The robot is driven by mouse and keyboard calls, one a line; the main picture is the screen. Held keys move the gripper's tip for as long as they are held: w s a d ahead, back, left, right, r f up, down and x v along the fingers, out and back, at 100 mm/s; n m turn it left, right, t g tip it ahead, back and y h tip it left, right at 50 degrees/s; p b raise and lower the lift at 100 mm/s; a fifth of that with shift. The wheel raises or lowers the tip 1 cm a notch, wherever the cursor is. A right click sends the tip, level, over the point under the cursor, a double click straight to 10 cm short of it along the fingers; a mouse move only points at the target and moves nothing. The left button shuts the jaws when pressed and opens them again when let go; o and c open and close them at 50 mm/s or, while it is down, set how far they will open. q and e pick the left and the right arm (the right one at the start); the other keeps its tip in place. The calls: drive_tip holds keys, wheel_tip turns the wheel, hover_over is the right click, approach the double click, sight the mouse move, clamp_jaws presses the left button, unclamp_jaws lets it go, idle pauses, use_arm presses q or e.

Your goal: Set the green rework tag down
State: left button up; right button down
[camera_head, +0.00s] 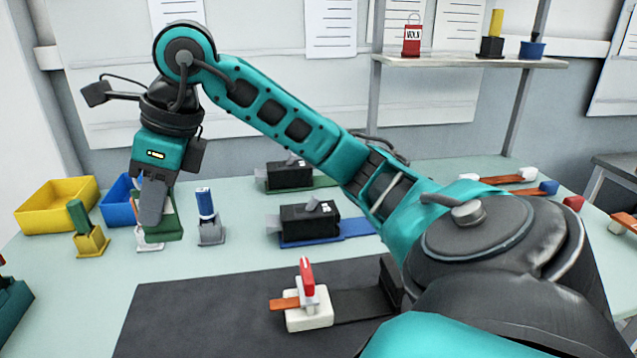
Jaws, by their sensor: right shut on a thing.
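My right gripper (154,205) reaches across to the left side of the table and points down. It is shut on the green rework tag (164,229), a green piece partly hidden by the fingers. The tag is in front of the blue bin. A white base (150,246) shows just below and behind it; I cannot tell whether the tag touches it or the table. My left gripper cannot be made out in this view.
A yellow stand with a green-handled piece (78,217) is left of the gripper, a grey stand with a blue-topped piece (207,217) right. Behind are yellow (52,212) and blue (112,212) bins. Black breakers (309,222) and a red-levered switch (307,290) stand further right.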

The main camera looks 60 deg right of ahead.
drive_tip(key=shift+s+d, duration=0.25)
drive_tip(key=shift+d, duration=0.05)
wheel_tip(320, 180, down, 16)
drive_tip(key=shift+f+b, duration=0.2)
drive_tip(key=shift+b, duration=0.95)
wheel_tip(320, 180, down, 3)
drive_tip(key=shift+f, duration=0.35)
use_arm(q)
drive_tip(key=shift+d+f, duration=0.6)
drive_tip(key=shift+f, duration=0.2)
drive_tip(key=shift+s+f+b, duration=0.1)
drive_tip(key=shift+b, duration=0.2)
